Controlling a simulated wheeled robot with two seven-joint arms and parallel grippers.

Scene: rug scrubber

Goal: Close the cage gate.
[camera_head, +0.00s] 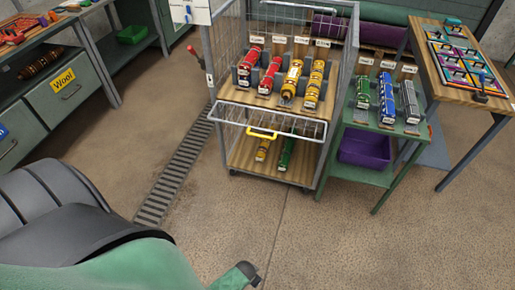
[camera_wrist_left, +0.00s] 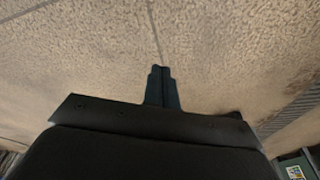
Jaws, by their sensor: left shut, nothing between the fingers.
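The wire cage (camera_head: 206,60) stands on the floor in the middle of the head view. Its gate (camera_head: 290,125) is a wire panel with a pale frame, sticking out from the cage front at about mid-height, so the front above it is open. A yellow handle (camera_head: 262,132) sits on the gate's near side. My left gripper (camera_wrist_left: 160,72) shows in the left wrist view, with its fingers together and empty above bare floor. My left arm fills the lower left of the head view, apart from the gate. My right gripper is not in view.
Red and yellow bottle-like items (camera_head: 268,75) stand on the cage's wooden shelf. A green table (camera_head: 385,175) with a purple bin (camera_head: 364,147) stands close on the right, beside a wooden-topped table (camera_head: 440,65). A drain grate (camera_head: 170,175) crosses the floor. The floor before the cage is clear.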

